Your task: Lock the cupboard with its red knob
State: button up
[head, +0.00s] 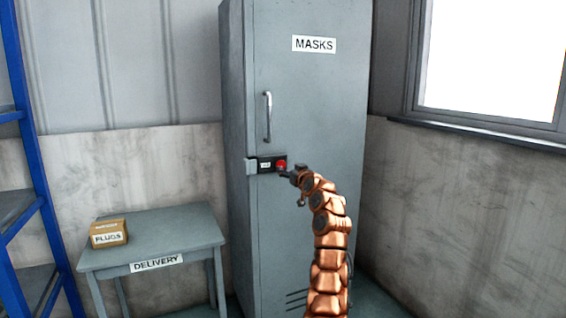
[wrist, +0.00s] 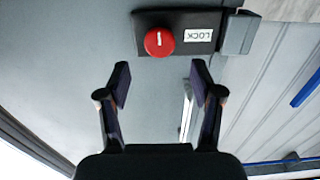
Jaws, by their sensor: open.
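A grey cupboard (head: 310,100) labelled MASKS stands in the middle of the head view, its door looking closed. A dark lock plate with a red knob (head: 281,165) sits on it below the handle (head: 267,117). In the wrist view the red knob (wrist: 159,42) carries a white mark, upright in that picture, next to a LOCK label (wrist: 197,34). My gripper (head: 290,173) is close to the knob, at its lower right in the head view. In the wrist view my gripper (wrist: 160,72) is open and empty, its fingers spread either side of the knob's line, apart from it.
A grey table (head: 170,238) labelled DELIVERY stands left of the cupboard, with a brown PLUGS box (head: 109,233) on it. A blue-framed shelf (head: 35,160) is at the far left. A window (head: 490,60) is in the right wall.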

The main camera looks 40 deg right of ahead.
aim_at(282, 165)
jog(key=shift+p+x, duration=1.15)
jog(key=shift+x, duration=0.55)
jog(key=shift+w+d+r, duration=0.1)
jog(key=shift+w+d, duration=0.1)
jog(key=shift+w, duration=0.15)
jog(key=shift+w+d+p, duration=0.2)
jog(key=shift+w+p, duration=0.2)
jog(key=shift+w, duration=0.3)
jog(key=c, duration=1.1)
